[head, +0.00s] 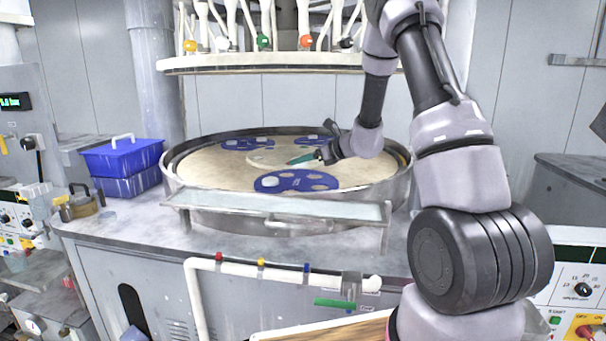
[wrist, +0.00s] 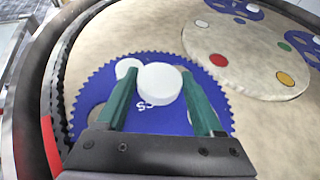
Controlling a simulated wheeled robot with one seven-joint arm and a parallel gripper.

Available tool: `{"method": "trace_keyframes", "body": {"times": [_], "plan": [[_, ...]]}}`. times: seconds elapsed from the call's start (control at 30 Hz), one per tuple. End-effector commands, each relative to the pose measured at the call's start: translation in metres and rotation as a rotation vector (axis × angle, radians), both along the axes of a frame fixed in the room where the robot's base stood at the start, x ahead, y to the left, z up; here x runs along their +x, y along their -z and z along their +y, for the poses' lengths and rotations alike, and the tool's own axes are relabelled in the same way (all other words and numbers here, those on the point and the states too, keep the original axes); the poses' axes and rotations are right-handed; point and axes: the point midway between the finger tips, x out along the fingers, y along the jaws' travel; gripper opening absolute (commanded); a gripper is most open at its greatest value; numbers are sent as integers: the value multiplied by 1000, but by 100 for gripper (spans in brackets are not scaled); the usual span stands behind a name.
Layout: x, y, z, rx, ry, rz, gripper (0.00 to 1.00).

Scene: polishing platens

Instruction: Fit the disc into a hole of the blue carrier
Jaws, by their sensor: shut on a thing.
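My gripper (wrist: 160,78) has green fingers, and they are shut on a white disc (wrist: 159,84) in the wrist view. The held disc appears over the blue toothed carrier (wrist: 152,122); its height above it is hard to tell. A second white disc (wrist: 127,67) sits in the carrier at its upper left. A bare hole (wrist: 97,116) shows at the carrier's left, partly behind the finger. In the head view my gripper (head: 306,158) is above the platen, behind the front blue carrier (head: 297,181), which has a white disc (head: 270,183) at its left.
A pale round plate with coloured dots (wrist: 248,62) lies beside the carrier. More blue carriers (head: 247,144) lie at the back of the tan platen (head: 210,168). A raised rim (head: 180,191) surrounds the platen, with a shelf (head: 280,207) in front. Blue bins (head: 122,160) stand left.

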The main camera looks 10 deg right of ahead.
Motion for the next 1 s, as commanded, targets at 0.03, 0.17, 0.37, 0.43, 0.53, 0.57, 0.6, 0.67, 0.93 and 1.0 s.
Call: {"method": "trace_keyframes", "body": {"times": [0.03,0.17,0.37,0.43,0.53,0.57,0.6,0.67,0.93,1.0], "plan": [[0,-11,0,-1,-1,-5,7],[-1,-29,1,-1,-10,-4,7],[-28,-38,21,-5,-178,-9,7],[-42,-37,28,-4,-252,-8,7],[-58,-36,36,-2,-336,-3,7],[-61,-34,37,-2,-354,-1,7],[-65,-31,38,-1,-372,1,7],[-68,-22,39,2,-388,5,7],[-69,23,40,1,-392,3,7],[-69,28,40,1,-392,3,7]]}}
